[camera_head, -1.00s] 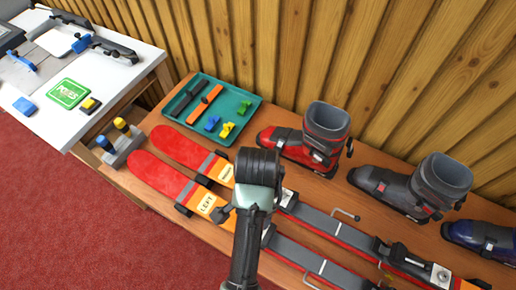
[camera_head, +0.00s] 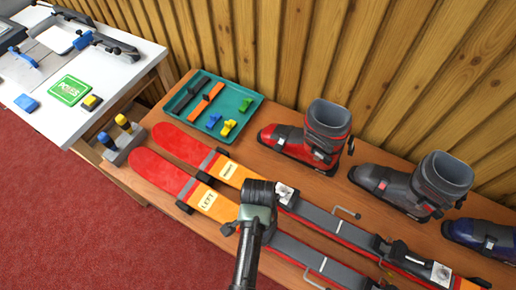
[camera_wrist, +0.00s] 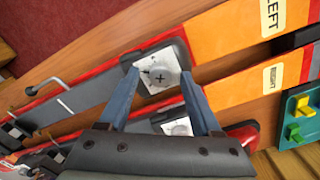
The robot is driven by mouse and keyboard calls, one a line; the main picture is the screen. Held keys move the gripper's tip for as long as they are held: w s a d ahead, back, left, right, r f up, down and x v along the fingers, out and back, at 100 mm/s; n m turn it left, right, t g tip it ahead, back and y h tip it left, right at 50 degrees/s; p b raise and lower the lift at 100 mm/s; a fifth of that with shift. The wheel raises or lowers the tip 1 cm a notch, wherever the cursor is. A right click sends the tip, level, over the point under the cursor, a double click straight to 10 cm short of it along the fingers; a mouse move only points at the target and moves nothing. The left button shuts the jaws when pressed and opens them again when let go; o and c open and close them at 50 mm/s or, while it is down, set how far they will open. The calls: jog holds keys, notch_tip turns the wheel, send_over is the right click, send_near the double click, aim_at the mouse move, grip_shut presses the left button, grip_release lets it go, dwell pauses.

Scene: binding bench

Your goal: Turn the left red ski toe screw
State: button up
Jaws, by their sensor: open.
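The left red ski (camera_head: 158,174), labelled LEFT, lies on the wooden bench, nearer the front edge. In the wrist view its orange part (camera_wrist: 225,45) leads to a pale toe plate with a round grey cross-slot toe screw (camera_wrist: 158,76). My gripper (camera_wrist: 160,82) is open, with its two blue fingers on either side of the screw in this view. I cannot tell the height of the fingertips above it or whether they touch. In the head view my arm hides this screw and the fingers.
The right ski (camera_head: 188,148) lies parallel behind, with its own toe screw (camera_wrist: 178,127). A teal tray (camera_head: 246,97) of small parts, a red boot (camera_head: 327,128) and a grey boot (camera_head: 440,180) stand along the wall. A screwdriver holder (camera_head: 123,150) is at the bench's left end.

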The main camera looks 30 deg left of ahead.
grip_shut()
